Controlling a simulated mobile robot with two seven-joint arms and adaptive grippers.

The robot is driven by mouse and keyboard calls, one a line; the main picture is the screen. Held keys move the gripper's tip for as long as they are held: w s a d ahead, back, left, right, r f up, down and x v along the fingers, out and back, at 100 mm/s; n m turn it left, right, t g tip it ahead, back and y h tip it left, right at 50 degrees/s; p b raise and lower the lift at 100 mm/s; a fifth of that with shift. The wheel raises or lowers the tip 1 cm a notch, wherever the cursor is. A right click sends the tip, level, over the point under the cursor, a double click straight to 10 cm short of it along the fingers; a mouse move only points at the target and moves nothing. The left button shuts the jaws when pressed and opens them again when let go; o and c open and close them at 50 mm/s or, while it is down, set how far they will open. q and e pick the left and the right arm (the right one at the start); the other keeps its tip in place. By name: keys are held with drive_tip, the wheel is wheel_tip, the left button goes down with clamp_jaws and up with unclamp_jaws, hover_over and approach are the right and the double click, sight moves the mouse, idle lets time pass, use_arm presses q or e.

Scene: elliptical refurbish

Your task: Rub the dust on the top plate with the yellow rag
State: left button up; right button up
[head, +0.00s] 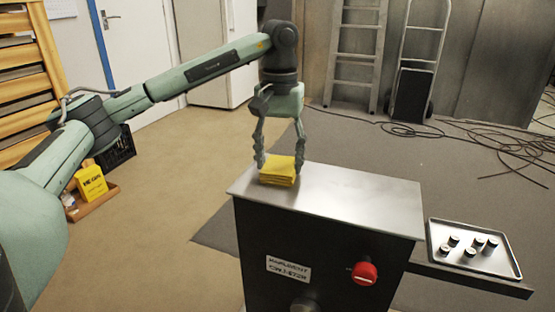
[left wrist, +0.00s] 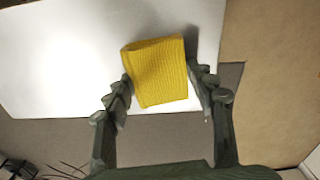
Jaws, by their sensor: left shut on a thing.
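The yellow rag (head: 279,171) is a folded ribbed cloth at the back left corner of the metal top plate (head: 340,196). My left gripper (head: 280,164) points down and is shut on the rag, one finger on each side. In the left wrist view the rag (left wrist: 160,73) sits between the fingers (left wrist: 163,90), over the bright plate (left wrist: 60,65) and close to its edge. I cannot tell whether the rag touches the plate. No dust can be made out on the plate. My right gripper is in neither view.
The plate tops a dark cabinet with a red knob (head: 364,272) on its front. A tray (head: 441,253) with several small cylinders sits on a side shelf at the right. A ladder (head: 355,55), a hand truck (head: 414,65) and loose cables (head: 490,140) are behind.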

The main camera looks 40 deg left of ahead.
sight(380, 194)
use_arm(q)
drive_tip(key=shift+w, duration=0.2)
drive_tip(key=shift+w+d+p, duration=0.35)
drive_tip(key=shift+d, duration=1.05)
drive_tip(key=shift+w+d+p, duration=0.3)
drive_tip(key=shift+d+p, duration=0.05)
drive_tip(key=shift+d, duration=1.1)
drive_tip(key=shift+w+d+p, duration=0.35)
drive_tip(key=shift+d, duration=1.05)
drive_tip(key=shift+w+d+f, duration=0.1)
drive_tip(key=shift+w+d, duration=0.1)
drive_tip(key=shift+d, duration=0.65)
drive_tip(key=shift+w+d+r, duration=0.1)
drive_tip(key=shift+w+d, duration=0.1)
drive_tip(key=shift+d, duration=0.65)
drive_tip(key=shift+w+d+f, duration=0.1)
drive_tip(key=shift+w+d, duration=0.1)
drive_tip(key=shift+d, duration=0.65)
drive_tip(key=shift+w+d+p, duration=0.2)
drive_tip(key=shift+w+d, duration=0.1)
drive_tip(key=shift+d, duration=0.75)
drive_tip(key=shift+w+d+p, duration=0.25)
drive_tip(key=shift+d, duration=0.85)
drive_tip(key=shift+w+d+p, duration=0.2)
drive_tip(key=shift+w+d, duration=0.1)
drive_tip(key=shift+d, duration=0.75)
